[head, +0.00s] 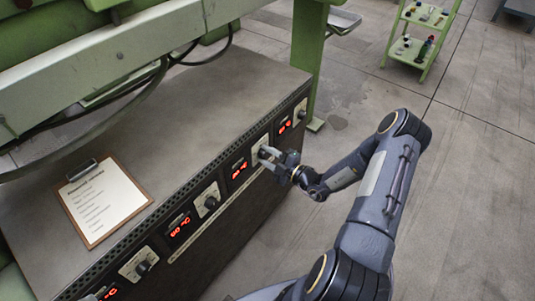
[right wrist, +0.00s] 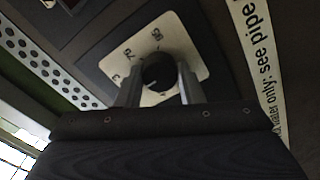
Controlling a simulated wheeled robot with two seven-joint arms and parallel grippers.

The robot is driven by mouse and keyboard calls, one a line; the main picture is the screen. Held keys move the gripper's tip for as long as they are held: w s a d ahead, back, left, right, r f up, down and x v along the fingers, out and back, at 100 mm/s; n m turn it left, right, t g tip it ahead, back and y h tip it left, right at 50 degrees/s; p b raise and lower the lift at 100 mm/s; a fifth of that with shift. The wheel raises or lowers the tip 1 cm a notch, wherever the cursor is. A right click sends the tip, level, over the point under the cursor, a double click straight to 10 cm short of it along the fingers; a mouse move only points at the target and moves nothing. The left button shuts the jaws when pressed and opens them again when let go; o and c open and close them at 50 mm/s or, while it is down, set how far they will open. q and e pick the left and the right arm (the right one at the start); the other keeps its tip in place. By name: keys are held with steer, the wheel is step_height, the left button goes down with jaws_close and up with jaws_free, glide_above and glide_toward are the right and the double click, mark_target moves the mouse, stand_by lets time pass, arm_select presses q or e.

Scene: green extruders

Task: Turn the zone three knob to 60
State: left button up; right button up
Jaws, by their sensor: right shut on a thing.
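My right gripper (head: 270,158) is at the front panel of the control cabinet and is shut on a black knob (right wrist: 158,72). In the right wrist view the two fingers stand on either side of this knob, in front of its white dial plate (right wrist: 188,48). Printed numbers show on the plate, but the knob's pointer and exact setting are hard to read. Red lit displays, including one (head: 239,168) left of the gripped knob, sit along the panel. The zone labels are too small to read. My left gripper is not in view.
Other knobs (head: 210,202) (head: 142,267) line the panel nearer to me. A clipboard (head: 103,202) lies on the cabinet top (head: 225,85). A green post (head: 308,45) rises behind the cabinet's far end. A green shelf cart (head: 419,35) stands farther off. The floor right of the cabinet is clear.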

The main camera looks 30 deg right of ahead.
stand_by(0.5)
steer(key=o, duration=1)
steer(key=v, duration=0.7)
steer(key=shift+s, duration=0.4)
steer(key=shift+d, duration=0.15)
